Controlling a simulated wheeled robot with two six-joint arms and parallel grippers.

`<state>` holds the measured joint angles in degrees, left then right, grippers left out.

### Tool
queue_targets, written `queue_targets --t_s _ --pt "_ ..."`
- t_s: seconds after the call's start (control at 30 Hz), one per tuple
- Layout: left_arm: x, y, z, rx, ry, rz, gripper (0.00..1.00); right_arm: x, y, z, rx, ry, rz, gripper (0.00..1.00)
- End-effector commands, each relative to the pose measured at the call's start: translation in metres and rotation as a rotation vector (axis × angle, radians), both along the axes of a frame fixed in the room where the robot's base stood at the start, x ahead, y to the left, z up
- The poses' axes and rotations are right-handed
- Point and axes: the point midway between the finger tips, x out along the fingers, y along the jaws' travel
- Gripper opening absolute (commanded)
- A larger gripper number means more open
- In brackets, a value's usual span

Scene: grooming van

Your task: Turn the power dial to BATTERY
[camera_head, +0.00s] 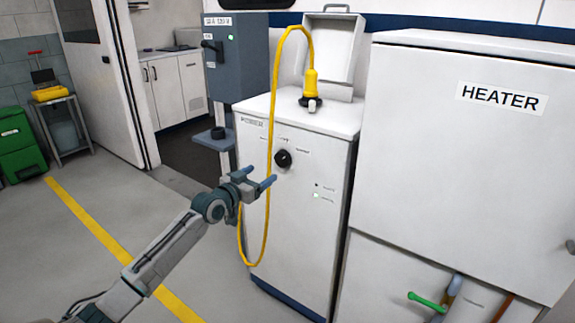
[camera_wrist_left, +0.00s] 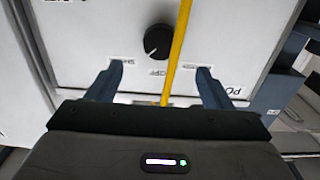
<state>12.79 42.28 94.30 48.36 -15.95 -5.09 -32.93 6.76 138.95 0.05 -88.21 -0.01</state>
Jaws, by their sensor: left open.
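The power dial (camera_head: 283,158) is a round black knob on the front of a white cabinet (camera_head: 310,235) labelled POWER. It also shows in the left wrist view (camera_wrist_left: 157,41), beyond the fingertips. Small labels sit around it; the middle one reads OFF, the side ones are too small to read surely. My right gripper is out of view.
A yellow cable (camera_head: 268,215) hangs down the cabinet front beside the dial and crosses between my left fingers in the wrist view (camera_wrist_left: 178,55). A white HEATER cabinet (camera_head: 440,170) stands right. A grey box on a post (camera_head: 237,60) stands behind left. Open floor lies left.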

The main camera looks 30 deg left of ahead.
Motion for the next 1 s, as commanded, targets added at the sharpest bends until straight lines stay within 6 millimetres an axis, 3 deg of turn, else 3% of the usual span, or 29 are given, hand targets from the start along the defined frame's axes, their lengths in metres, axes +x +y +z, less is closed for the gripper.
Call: queue_targets --t_s 0.13,0.53,0.73,1.0 --pt "0.020 -0.003 -0.001 -0.005 -0.003 -0.001 0.74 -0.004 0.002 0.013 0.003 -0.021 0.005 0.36" --pt "0.083 -0.007 -0.001 -0.003 0.000 0.000 0.74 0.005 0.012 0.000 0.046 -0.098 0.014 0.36" --pt "0.097 -0.008 -0.001 -0.002 0.001 0.000 0.74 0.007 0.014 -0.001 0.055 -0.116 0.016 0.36" --pt "0.099 -0.008 -0.001 0.001 0.001 0.000 0.74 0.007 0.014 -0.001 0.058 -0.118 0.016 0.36"
